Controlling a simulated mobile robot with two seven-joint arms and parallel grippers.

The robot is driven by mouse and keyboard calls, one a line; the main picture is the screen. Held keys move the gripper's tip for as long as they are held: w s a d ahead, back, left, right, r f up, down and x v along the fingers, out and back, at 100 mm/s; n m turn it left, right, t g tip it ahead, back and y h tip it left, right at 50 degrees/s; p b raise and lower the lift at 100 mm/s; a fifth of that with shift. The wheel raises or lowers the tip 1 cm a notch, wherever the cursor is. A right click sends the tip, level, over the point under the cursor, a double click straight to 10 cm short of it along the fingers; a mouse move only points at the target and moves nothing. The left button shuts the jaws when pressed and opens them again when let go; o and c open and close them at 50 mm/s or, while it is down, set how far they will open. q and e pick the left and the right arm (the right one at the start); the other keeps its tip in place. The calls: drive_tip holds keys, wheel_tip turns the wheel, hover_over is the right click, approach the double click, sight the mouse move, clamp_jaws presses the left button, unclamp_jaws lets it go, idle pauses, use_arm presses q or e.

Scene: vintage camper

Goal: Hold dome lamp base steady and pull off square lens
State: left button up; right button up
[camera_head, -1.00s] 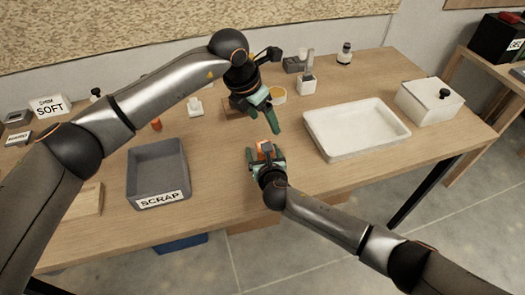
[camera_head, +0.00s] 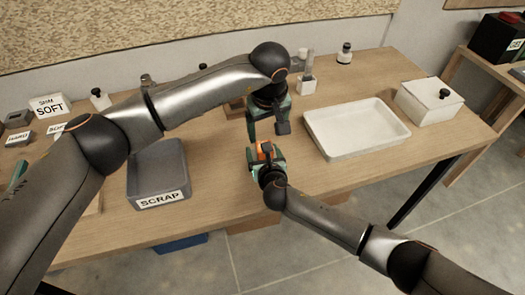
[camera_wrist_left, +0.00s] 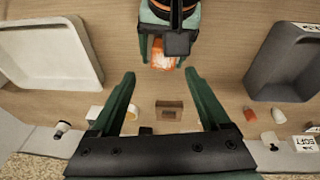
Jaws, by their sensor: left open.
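The dome lamp, seen as a small orange piece (camera_head: 264,150), sits between the fingers of my right gripper (camera_head: 264,155) above the middle front of the table.
The grey SCRAP bin (camera_head: 158,203) stands left, and an empty white tray (camera_head: 358,151) right. A lidded white box (camera_head: 430,112) is farther right.

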use_arm(q)
drive_tip(key=shift+w+a+f+m+y, duration=0.1)
drive_tip(key=shift+w+f+m, duration=0.25)
drive_tip(key=shift+f, duration=1.05)
drive_tip(key=shift+w+a+f+m+y, duration=0.1)
drive_tip(key=shift+f+m, duration=0.35)
drive_tip(key=shift+f, duration=0.9)
drive_tip(key=shift+w+a+f+m+y, duration=0.1)
drive_tip(key=shift+w+f+m, duration=0.25)
drive_tip(key=shift+f, duration=1.05)
drive_tip(key=shift+s, duration=0.1)
clamp_jaws()
drive_tip(key=shift+r, duration=0.25)
drive_tip(key=shift+r, duration=1.35)
drive_tip(key=shift+r, duration=0.1)
